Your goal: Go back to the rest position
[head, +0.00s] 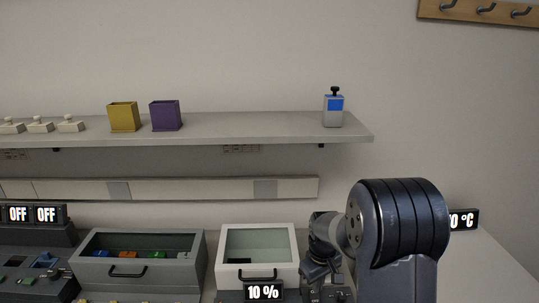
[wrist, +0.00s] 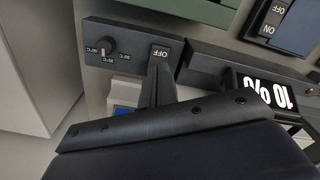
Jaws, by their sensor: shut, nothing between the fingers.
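My gripper (head: 316,276) hangs low at the front of the bench in the head view, just right of the white box with a glass lid (head: 257,258). In the wrist view its fingers (wrist: 158,78) are together and empty. The tips appear just below a small switch marked OFF (wrist: 162,54) on a dark panel (wrist: 128,46). I cannot tell whether they touch it. A knob (wrist: 109,46) with temperature marks sits on the same panel. My arm hides part of the bench behind it in the head view.
A display reading 10 % (head: 263,292) stands before the white box. A grey bin (head: 190,271) with coloured pieces is to its left. Above, a shelf (head: 220,130) holds a yellow cup (head: 124,117), a purple cup (head: 166,115) and a blue-faced device (head: 334,109).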

